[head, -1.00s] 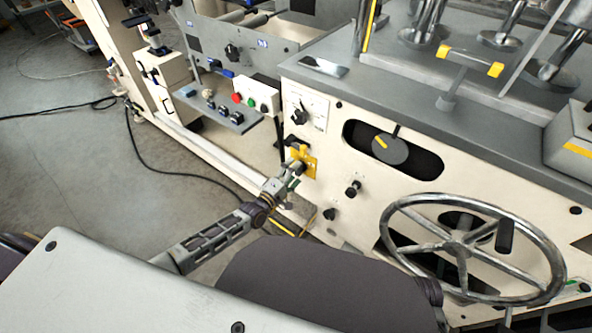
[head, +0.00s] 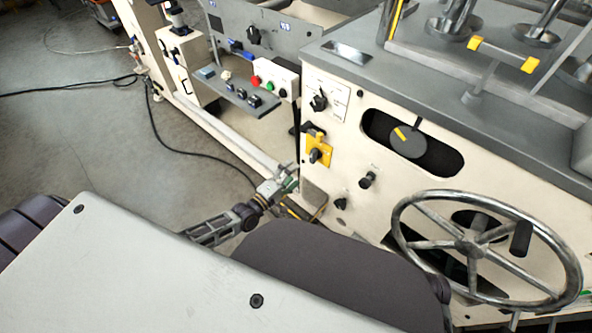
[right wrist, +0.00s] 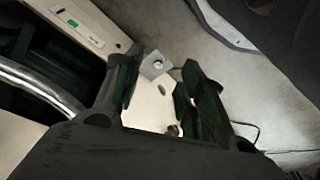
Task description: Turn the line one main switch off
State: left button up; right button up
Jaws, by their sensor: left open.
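A yellow plate with a rotary switch (head: 318,149) is on the cream front panel of the machine, near its left edge. Its small handle shows, but its exact setting is too small to tell. A black knob on a white label plate (head: 320,101) sits above it. My left gripper (head: 291,183) is open and empty, below and left of the yellow plate, apart from it. My right gripper shows in the right wrist view (right wrist: 158,72), its fingers apart with nothing held between them. The right gripper is not visible in the head view.
A large handwheel (head: 485,245) and a black dial (head: 408,141) in a slot are to the right. Small knobs (head: 368,180) sit below the dial. A button box (head: 272,78) and a shelf with small switches (head: 238,92) are to the left. Open floor lies at left.

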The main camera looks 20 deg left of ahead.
pick_arm(q)
jog(key=shift+s+a, duration=0.15)
jog(key=shift+s, duration=0.25)
jog(key=shift+m, duration=0.3)
dwell(0.3)
